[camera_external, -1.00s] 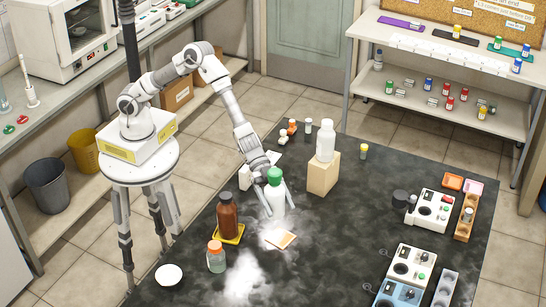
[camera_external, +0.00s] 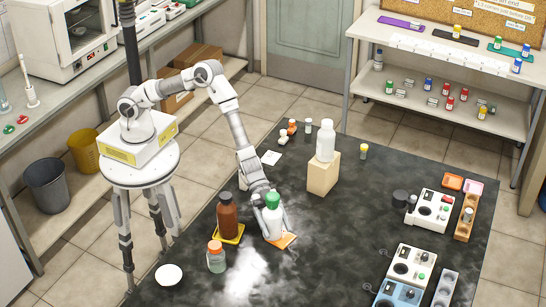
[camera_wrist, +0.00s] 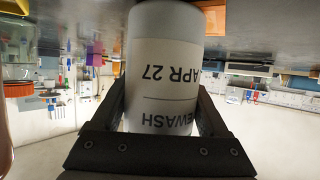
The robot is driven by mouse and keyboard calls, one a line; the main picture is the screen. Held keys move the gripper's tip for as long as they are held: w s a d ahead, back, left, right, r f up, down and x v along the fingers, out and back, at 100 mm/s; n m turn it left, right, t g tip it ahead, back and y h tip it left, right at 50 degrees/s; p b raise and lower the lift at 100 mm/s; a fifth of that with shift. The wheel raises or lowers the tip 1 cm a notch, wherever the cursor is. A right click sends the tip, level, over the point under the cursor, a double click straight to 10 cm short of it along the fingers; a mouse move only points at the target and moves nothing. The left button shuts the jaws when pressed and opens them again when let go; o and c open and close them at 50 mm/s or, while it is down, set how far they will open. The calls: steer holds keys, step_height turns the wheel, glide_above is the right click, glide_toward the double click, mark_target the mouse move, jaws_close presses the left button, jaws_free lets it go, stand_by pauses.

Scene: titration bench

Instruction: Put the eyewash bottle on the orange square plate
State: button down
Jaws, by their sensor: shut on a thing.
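The eyewash bottle (camera_external: 273,222) is white with a green cap and stands upright at the middle left of the dark bench. In the wrist view its label (camera_wrist: 168,75) appears upside down and reads EYEWASH and APR 27. My gripper (camera_external: 270,208) is shut on the bottle, with one finger on each side of it in the wrist view (camera_wrist: 165,110). The orange square plate (camera_external: 288,240) is beneath the bottle, and only its right and front part shows. I cannot tell whether the bottle's base touches the plate.
A brown bottle (camera_external: 227,217) on a yellow plate (camera_external: 231,239) stands close to the left. A clear jar with an orange lid (camera_external: 216,257) and a white dish (camera_external: 169,274) are front left. A white bottle on a tan block (camera_external: 322,178) stands behind right. The bench's middle right is clear.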

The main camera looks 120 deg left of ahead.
jaws_free()
steer(key=shift+r, duration=0.15)
steer(key=v, duration=0.7)
steer(key=shift+s+a, duration=0.15)
steer(key=shift+s, duration=0.05)
stand_by(0.4)
